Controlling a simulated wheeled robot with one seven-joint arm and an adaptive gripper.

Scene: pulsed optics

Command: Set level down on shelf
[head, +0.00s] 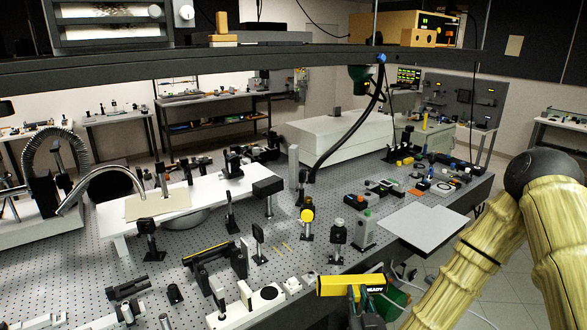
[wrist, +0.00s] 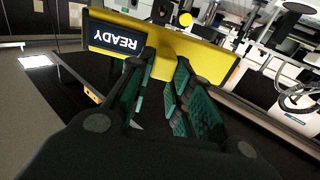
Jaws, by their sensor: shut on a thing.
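The level is a long yellow bar with a dark panel reading READY. In the head view the level (head: 336,284) is low in the picture, right of centre, near the front edge of the optical table. In the wrist view the level (wrist: 205,57) lies across the top, its lettering upside down. My gripper (wrist: 160,72), with green ribbed finger pads, is shut on it; the fingers hide part of the bar. My gripper (head: 368,298) is partly cut off in the head view. The dark overhead shelf (head: 300,58) crosses the top of the head view, above and beyond the level.
The perforated table (head: 190,225) below is crowded with optical mounts. A dark hose (head: 350,135) hangs from the shelf.

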